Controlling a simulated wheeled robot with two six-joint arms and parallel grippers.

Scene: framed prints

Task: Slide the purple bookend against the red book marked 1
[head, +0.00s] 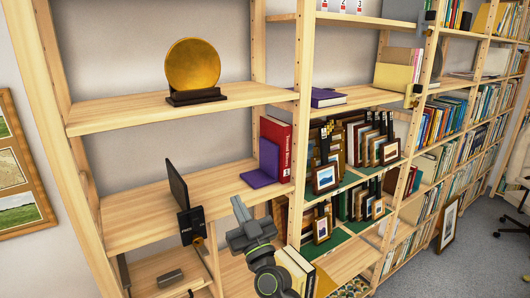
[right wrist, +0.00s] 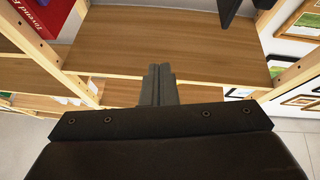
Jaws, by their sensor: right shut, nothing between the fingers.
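The purple bookend (head: 260,177) stands on the middle shelf of the left bay, its base lying flat to the left. The red book (head: 283,152) stands upright just right of its upright plate, by the shelf post. I cannot tell whether plate and book touch; no 1 is legible on the book. The red book (right wrist: 48,18) shows at the top left of the right wrist view, with a sliver of purple above it. My right gripper (head: 237,203) is shut and empty in front of the shelf's front edge, apart from the bookend. The left gripper is not in view.
A gold disc (head: 193,65) stands on the shelf above. A wooden post is right of the red book.

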